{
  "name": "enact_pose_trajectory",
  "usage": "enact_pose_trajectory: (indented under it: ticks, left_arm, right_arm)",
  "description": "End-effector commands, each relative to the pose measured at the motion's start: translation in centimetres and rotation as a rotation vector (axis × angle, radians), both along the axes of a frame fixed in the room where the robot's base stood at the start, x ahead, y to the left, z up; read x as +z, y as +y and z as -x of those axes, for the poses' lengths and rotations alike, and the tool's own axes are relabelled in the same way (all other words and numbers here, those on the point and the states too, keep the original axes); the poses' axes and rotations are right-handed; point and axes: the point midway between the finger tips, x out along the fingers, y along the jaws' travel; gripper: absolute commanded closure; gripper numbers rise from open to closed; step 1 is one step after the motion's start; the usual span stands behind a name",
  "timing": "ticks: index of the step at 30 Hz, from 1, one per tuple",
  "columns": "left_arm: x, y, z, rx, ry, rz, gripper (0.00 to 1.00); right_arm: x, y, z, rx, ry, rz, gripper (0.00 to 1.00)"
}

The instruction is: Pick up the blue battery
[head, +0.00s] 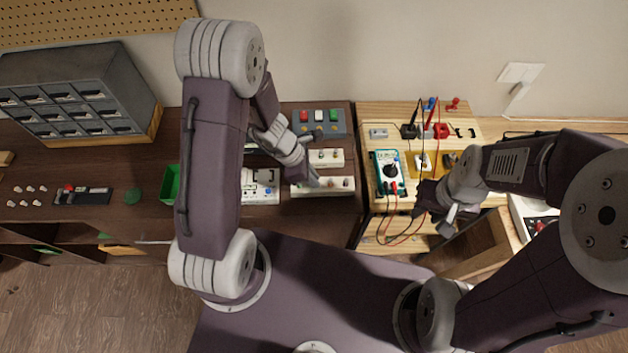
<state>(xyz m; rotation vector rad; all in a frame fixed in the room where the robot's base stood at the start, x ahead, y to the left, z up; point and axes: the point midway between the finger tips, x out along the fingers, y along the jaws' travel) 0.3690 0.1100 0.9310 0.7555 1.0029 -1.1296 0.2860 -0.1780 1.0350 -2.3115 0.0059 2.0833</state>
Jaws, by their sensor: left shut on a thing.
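My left gripper (313,181) is over the dark bench, at a long pale strip with small knobs (338,187). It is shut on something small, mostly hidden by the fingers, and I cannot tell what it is. I cannot make out the blue battery for certain. A small blue upright thing (431,103) stands at the back of the light wooden bench, but it is too small to identify. My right gripper (449,222) hangs in front of the light bench, apart from the blue thing. Its finger opening is unclear.
A teal multimeter (389,172) with red and black leads lies on the light bench (372,112). A grey panel with coloured buttons (319,121) is behind my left gripper. A green bin (170,183) and a grey drawer cabinet (85,92) stand left.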

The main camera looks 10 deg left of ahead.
Motion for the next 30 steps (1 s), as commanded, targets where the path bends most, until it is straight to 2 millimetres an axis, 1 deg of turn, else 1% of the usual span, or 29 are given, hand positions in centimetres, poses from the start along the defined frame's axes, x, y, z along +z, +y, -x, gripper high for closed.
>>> enact_pose_trajectory:
  ticks: [2, 5, 8, 9, 10, 11, 13, 18, 21, 24, 27, 30]
  left_arm:
    - [0.5, 0.0, 0.0, -0.001, -0.002, 0.0, 1.0]
    - [1.7, 0.0, -0.1, -0.001, -0.003, 0.0, 1.0]
    - [3.6, 0.0, -0.1, -0.002, -0.004, 0.0, 1.0]
    - [4.6, 0.0, -0.1, -0.001, -0.005, 0.0, 1.0]
    - [4.8, -0.4, 0.0, -0.004, -0.003, 0.0, 1.0]
    - [4.9, -1.2, 0.2, -0.007, -0.003, 0.0, 1.0]
    - [5.9, -2.8, 0.7, -0.008, -0.004, 0.001, 1.0]
    - [8.6, -6.9, 1.7, -0.01, -0.003, 0.001, 1.0]
    - [9.8, -8.9, 2.2, -0.008, -0.002, 0.0, 1.0]
    - [10.6, -10.3, 2.6, -0.005, -0.001, 0.001, 1.0]
    - [11.0, -11.1, 2.7, -0.002, -0.001, 0.0, 1.0]
    - [11.0, -11.3, 2.8, 0.0, 0.0, 0.0, 1.0]
  right_arm:
    - [0.3, 0.0, 0.0, 0.0, 0.0, 0.0, 0.67]
    - [1.0, 0.0, 0.0, 0.0, 0.0, 0.0, 0.67]
    - [2.0, 0.0, 0.0, 0.0, 0.0, 0.0, 0.67]
    - [2.5, 0.0, 0.0, 0.0, 0.0, 0.0, 0.67]
    - [2.4, 0.0, 0.0, 0.0, 0.0, 0.0, 0.67]
    - [2.2, 0.0, 0.0, 0.0, 0.0, 0.0, 0.67]
    - [2.3, 0.0, 0.0, 0.0, 0.0, 0.0, 0.67]
    - [3.5, 0.0, 0.0, 0.0, 0.0, 0.0, 0.67]
    - [4.2, 0.0, 0.0, 0.0, 0.0, 0.0, 0.67]
    - [4.6, 0.0, 0.0, 0.0, 0.0, 0.0, 0.67]
    - [4.8, 0.0, 0.0, 0.0, 0.0, 0.0, 0.67]
    - [4.8, 0.0, 0.0, 0.0, 0.0, 0.0, 0.67]
